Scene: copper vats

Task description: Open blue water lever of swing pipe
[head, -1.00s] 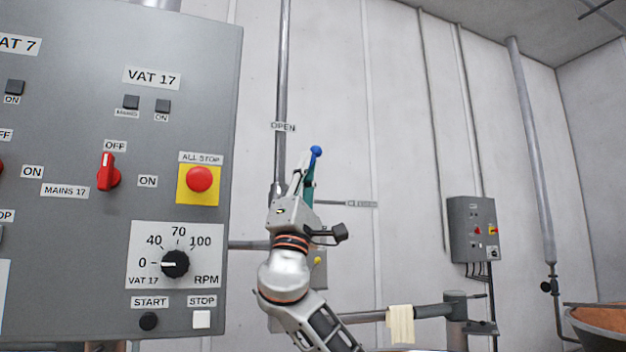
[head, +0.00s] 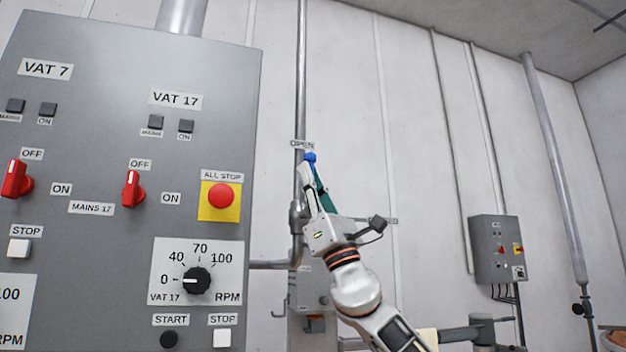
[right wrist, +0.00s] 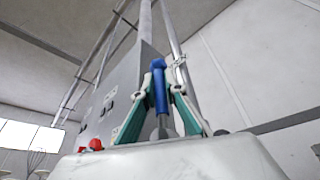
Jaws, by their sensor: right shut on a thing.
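The blue water lever (head: 310,158) stands nearly upright, its rounded tip just below the OPEN label (head: 302,144). In the right wrist view the blue handle (right wrist: 159,88) rises between the fingers. My right gripper (head: 312,176) is shut on the lever, with its teal-padded fingers (right wrist: 162,100) on either side of it. The lever's pivot and lower shaft are mostly hidden behind the gripper. My left gripper is not in view.
A large grey control panel (head: 110,235) with red switches and a red stop button (head: 221,195) fills the left side, close to my right gripper. A vertical pipe (head: 301,75) runs behind the lever. A smaller grey box (head: 496,248) hangs on the right wall.

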